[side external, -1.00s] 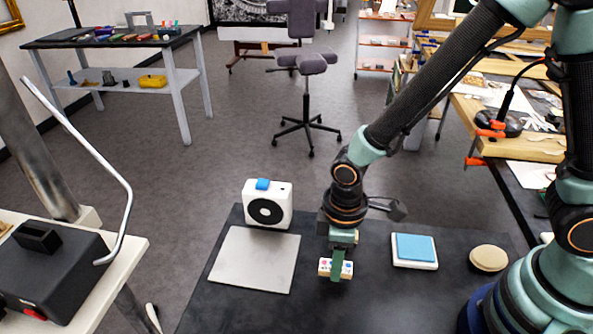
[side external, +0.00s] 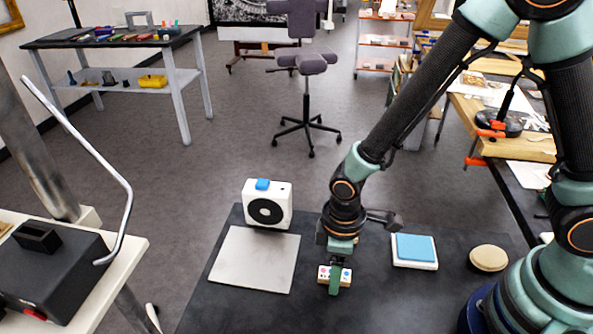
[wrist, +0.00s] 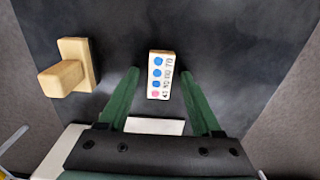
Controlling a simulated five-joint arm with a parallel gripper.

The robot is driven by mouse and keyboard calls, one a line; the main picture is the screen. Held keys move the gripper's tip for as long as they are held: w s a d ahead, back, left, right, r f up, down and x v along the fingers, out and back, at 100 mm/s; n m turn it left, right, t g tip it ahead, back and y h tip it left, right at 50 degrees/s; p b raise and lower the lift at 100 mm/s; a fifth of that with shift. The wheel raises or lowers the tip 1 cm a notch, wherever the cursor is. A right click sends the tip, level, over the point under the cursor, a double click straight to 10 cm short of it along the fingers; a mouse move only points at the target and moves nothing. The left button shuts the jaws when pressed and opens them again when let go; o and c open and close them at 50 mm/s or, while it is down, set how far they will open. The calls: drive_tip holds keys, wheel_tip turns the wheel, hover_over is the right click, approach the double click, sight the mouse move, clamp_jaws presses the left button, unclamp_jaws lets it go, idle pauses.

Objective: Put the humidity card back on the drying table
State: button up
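The humidity card (side external: 325,272) is a small pale, wood-edged strip with blue and pink dots. It appears to lie on the dark tabletop (side external: 200,313), right of a grey plate. In the wrist view the card (wrist: 160,75) is between the green fingers of my gripper (wrist: 160,80), with dark surface showing on both sides of it. My gripper is open around the card and low over the table. In the side view the gripper (side external: 335,282) hides part of the card. I cannot tell which surface is the drying table.
The grey plate (side external: 255,258) lies left of the card, with a white fan box (side external: 267,205) behind it. A blue-topped white pad (side external: 414,248) and a round tan disc (side external: 489,258) are to the right. The wrist view shows a wooden knobbed block (wrist: 72,68) left of the card.

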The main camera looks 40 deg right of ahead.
wheel_tip(320, 180, up, 12)
drive_tip(key=d+r+m+t, duration=0.5)
drive_tip(key=d+r+m, duration=0.4)
drive_tip(key=d, duration=0.7)
wheel_tip(320, 180, up, 4)
drive_tip(key=shift+w+f+t, duration=0.1)
drive_tip(key=shift+w+t, duration=0.2)
idle(0.6)
